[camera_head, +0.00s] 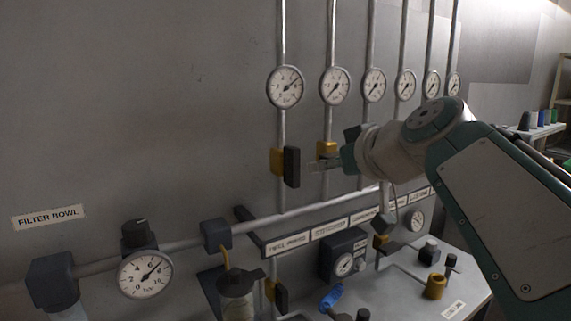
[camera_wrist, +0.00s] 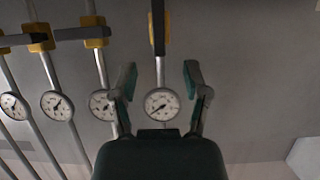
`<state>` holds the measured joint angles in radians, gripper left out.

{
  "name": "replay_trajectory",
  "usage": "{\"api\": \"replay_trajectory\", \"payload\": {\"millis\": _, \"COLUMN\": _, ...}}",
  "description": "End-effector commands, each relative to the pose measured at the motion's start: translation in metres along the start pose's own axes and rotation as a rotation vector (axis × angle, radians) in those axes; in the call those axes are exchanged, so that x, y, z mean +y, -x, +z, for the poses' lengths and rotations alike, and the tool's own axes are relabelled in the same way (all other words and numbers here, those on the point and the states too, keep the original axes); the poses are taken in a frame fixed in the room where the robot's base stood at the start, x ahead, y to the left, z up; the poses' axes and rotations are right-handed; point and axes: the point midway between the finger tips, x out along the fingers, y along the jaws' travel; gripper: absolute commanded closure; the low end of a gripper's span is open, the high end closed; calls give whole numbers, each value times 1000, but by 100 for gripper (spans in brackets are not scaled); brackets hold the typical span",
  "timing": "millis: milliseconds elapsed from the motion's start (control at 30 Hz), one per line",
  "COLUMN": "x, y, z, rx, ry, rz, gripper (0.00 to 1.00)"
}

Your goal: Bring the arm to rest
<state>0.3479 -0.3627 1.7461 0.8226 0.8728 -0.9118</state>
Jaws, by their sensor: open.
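My gripper (camera_head: 325,164) is at the end of my raised arm, in front of the wall panel in the head view, near the yellow valves on the pipes. In the wrist view my gripper (camera_wrist: 158,75) shows two separated fingers with nothing between them but the panel behind. A yellow valve with a dark handle (camera_head: 292,167) is just left of the fingertips in the head view. Whether the fingers touch it cannot be told. In the wrist view a valve handle (camera_wrist: 158,28) lies beyond the gap between the fingers.
A row of round gauges (camera_head: 285,87) hangs on vertical pipes above. A horizontal pipe (camera_head: 190,243) with another gauge (camera_head: 145,274) runs below. A bench (camera_head: 405,300) with small fittings stands at the lower right. The upper left wall is bare.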

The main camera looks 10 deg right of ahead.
Motion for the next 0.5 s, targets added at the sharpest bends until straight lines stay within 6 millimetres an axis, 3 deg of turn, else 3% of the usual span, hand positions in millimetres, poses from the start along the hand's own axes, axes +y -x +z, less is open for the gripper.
{"api": "replay_trajectory", "payload": {"millis": 67, "x": -7, "y": -2, "z": 13, "rx": -32, "ry": -15, "rz": -5, "gripper": 40}}
{"api": "replay_trajectory", "payload": {"millis": 167, "x": -23, "y": -4, "z": 49, "rx": -121, "ry": -58, "rz": -7, "gripper": 40}}
{"api": "replay_trajectory", "payload": {"millis": 500, "x": -75, "y": 9, "z": 217, "rx": -490, "ry": -196, "rz": 88, "gripper": 40}}
